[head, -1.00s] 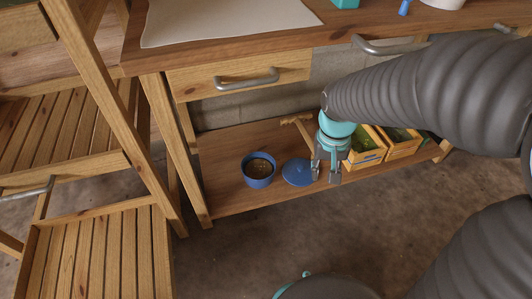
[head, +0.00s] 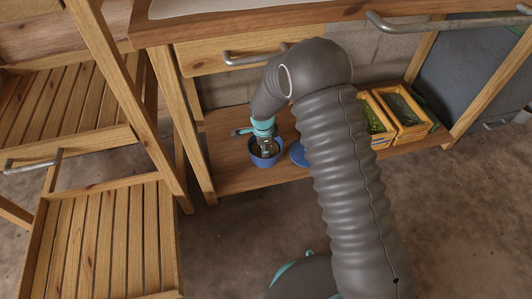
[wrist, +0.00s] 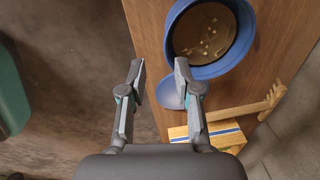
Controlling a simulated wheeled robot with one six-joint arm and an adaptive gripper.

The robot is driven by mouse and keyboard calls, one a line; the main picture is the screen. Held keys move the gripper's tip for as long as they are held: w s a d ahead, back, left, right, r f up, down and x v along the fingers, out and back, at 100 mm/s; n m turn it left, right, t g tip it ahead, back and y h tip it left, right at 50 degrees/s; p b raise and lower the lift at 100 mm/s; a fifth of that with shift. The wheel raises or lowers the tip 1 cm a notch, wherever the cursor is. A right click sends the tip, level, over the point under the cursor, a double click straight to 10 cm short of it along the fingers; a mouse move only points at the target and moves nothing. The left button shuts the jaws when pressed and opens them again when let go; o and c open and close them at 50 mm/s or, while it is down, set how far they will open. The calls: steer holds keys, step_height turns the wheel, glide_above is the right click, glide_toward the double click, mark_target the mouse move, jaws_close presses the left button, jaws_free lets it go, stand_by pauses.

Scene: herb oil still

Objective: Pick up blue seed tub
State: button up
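The blue seed tub (head: 255,160) stands open on the low wooden shelf, with pale seeds inside. My gripper (head: 267,150) is over it in the head view and hides part of its opening. In the wrist view the tub (wrist: 216,71) lies up and right of my gripper (wrist: 160,72). The fingers are spread apart with nothing between them. The right fingertip appears close to the tub's rim; I cannot tell whether they touch. The blue lid (head: 298,153) lies on the shelf right of the tub, partly hidden by my arm.
Two wooden crates (head: 408,108) with green contents stand farther right on the shelf (head: 232,178). A wooden tool (wrist: 240,108) lies near a blue-striped crate (wrist: 220,138) in the wrist view. A drawer with a metal handle (head: 255,57) is above. A slatted wooden stand (head: 110,235) is at left.

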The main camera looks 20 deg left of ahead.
steer(key=m, duration=0.2)
glide_toward(264, 167)
steer(key=shift+m, duration=0.3)
steer(key=f, duration=0.6)
steer(key=shift+w+d, duration=0.1)
steer(key=shift+w, duration=0.2)
jaws_close()
